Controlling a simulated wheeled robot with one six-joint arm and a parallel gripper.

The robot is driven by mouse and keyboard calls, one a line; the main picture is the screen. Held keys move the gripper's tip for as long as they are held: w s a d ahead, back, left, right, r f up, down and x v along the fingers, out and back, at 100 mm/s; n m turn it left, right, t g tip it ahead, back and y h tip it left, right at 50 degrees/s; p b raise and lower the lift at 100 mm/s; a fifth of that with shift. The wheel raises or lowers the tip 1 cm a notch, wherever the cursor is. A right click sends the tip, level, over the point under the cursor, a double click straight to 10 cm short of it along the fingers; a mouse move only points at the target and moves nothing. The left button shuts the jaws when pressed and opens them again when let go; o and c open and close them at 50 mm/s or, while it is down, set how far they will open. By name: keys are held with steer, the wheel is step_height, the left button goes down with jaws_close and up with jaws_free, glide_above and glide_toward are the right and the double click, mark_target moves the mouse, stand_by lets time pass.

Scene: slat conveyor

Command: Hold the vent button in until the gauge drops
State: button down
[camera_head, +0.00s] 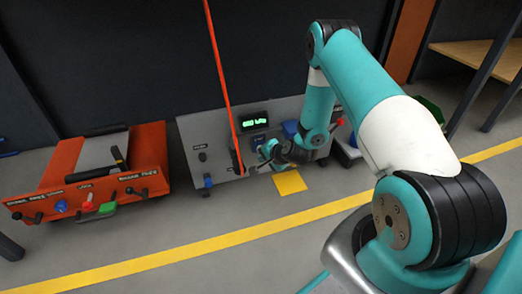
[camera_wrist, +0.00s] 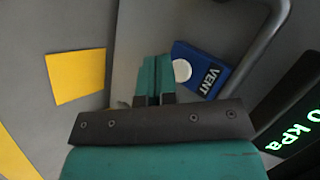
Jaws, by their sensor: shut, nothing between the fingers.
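The vent button is a white round cap (camera_wrist: 182,70) on a blue plate (camera_wrist: 208,77) marked VENT, in the wrist view. The blue plate also shows on the grey panel in the head view (camera_head: 258,140). My gripper (camera_wrist: 152,62) is shut and empty. In the wrist view its teal fingertips lie just left of the white cap; I cannot tell any contact from the picture. The gauge is a black display (camera_wrist: 298,125) with green characters; "0 kPa" shows, any digits before it are cut off. In the head view the gauge (camera_head: 254,120) is lit but too small to read.
A grey pipe-like handle (camera_wrist: 268,55) curves past the VENT plate in the wrist view. A yellow square (camera_head: 289,182) lies on the floor before the panel. A red cable or pole (camera_head: 222,75) crosses the head view. A red machine (camera_head: 100,170) with levers stands left.

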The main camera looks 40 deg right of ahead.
steer(key=shift+w, duration=0.2)
steer(key=shift+w+d, duration=0.1)
steer(key=shift+w, duration=0.1)
steer(key=shift+w+d, duration=0.15)
steer(key=shift+w, duration=0.35)
stand_by(1.9)
stand_by(2.2)
steer(key=shift+s+a+p, duration=0.25)
steer(key=shift+s+p, duration=0.25)
steer(key=shift+s, duration=0.4)
steer(key=s, duration=0.2)
steer(key=s+a, duration=0.1)
steer(key=s, duration=0.1)
steer(key=shift+s+a+p, duration=0.2)
steer(key=shift+s+p, duration=0.2)
